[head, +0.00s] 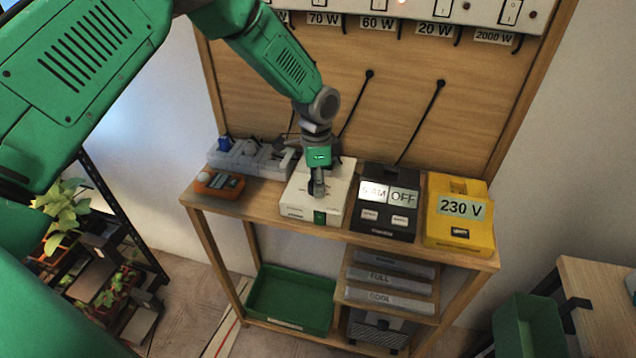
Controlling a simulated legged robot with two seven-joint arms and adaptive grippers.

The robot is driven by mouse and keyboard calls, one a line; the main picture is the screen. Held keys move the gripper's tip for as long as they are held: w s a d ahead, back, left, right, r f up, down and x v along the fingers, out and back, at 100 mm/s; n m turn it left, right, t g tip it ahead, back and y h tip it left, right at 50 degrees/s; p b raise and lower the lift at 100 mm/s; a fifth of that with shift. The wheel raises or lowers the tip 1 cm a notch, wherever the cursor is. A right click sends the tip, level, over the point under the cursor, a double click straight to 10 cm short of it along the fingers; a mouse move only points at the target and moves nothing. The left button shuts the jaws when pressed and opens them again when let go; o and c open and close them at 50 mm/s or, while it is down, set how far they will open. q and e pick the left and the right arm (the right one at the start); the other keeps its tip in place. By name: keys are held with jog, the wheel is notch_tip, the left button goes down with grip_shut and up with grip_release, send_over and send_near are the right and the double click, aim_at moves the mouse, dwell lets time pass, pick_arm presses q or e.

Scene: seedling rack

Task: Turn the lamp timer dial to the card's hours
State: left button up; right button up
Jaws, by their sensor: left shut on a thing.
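My left gripper (318,188) points down over the white box (335,202) on the wooden bench. Its fingers are closed at the box's top face, on what looks like the lamp timer dial. The fingers hide the dial, so its setting cannot be read. A small green patch shows on the box's front. No card with hours can be made out for certain. A black box (385,229) to the right bears a display with a glare-blurred "AM" panel and an "OFF" panel. My right gripper is not in view.
A yellow box (462,238) marked "230 V" stands at the bench's right end. An orange device (218,185) and a grey power strip (240,160) lie left of the white box. Switches with watt labels line the back panel. A green tray (290,293) sits below.

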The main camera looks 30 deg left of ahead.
pick_arm(q)
jog(key=shift+a+m, duration=0.1)
jog(key=shift+m, duration=1.1)
jog(key=shift+w+r, duration=0.1)
jog(key=o, duration=1.1)
jog(key=shift+o, duration=0.2)
jog(key=shift+r, duration=0.1)
notch_tip(320, 180, up, 12)
jog(key=shift+w+a+f, duration=0.2)
jog(key=shift+w+f, duration=0.05)
jog(key=shift+w, duration=0.1)
